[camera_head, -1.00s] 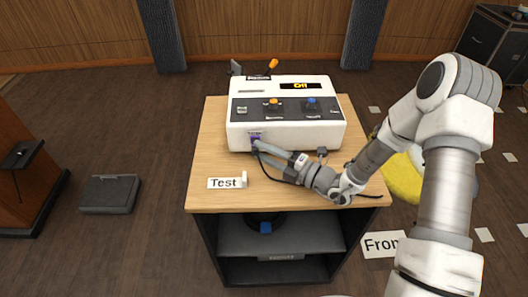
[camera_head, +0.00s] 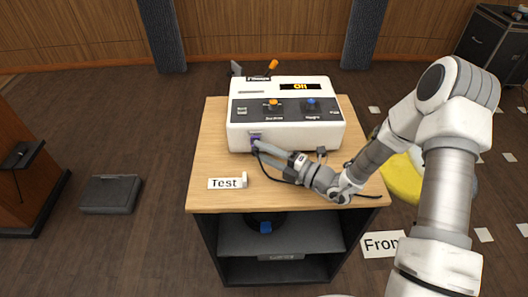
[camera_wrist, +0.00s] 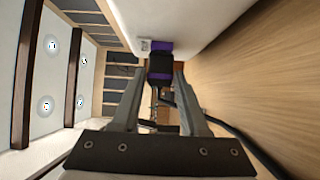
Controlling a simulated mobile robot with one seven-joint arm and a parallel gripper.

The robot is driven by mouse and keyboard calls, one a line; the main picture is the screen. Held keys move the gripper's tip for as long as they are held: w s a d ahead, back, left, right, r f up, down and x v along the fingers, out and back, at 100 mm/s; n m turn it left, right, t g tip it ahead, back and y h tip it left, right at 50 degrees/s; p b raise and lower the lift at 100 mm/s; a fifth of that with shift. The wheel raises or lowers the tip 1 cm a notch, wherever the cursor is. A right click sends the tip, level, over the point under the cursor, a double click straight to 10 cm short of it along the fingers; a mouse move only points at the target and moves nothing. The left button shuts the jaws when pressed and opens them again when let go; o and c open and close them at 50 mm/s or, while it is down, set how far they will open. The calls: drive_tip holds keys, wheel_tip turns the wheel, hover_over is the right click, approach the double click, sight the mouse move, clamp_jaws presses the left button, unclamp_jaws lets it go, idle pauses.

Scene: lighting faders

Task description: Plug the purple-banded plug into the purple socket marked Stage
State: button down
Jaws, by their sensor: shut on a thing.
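The purple socket (camera_head: 255,139) is low on the left of the white console's (camera_head: 236,140) front face, with a small label above it. My gripper (camera_head: 262,148) is right at this socket, pointing left along the front face. In the wrist view my gripper (camera_wrist: 160,74) is shut on the plug (camera_wrist: 160,64), a dark body with purple at it. The purple socket (camera_wrist: 163,46) shows directly beyond the plug, and the two line up. The plug is at or touching the socket; I cannot tell how deep it sits. A black cable trails from the plug.
The console stands on a wooden table (camera_head: 208,150). A sign reading Test (camera_head: 226,183) lies at the table's front left. The black cable (camera_wrist: 245,140) runs over the tabletop near my gripper. A dark knob-like plug (camera_head: 321,152) is by the console's front right.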

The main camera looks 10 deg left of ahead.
drive_tip(key=shift+c, duration=1.7)
unclamp_jaws()
drive_tip(key=shift+w, duration=0.25)
drive_tip(key=shift+s, duration=0.1)
drive_tip(key=p+v, duration=0.1)
drive_tip(key=v, duration=1.6)
drive_tip(key=shift+d, duration=0.15)
drive_tip(key=shift+r, duration=0.1)
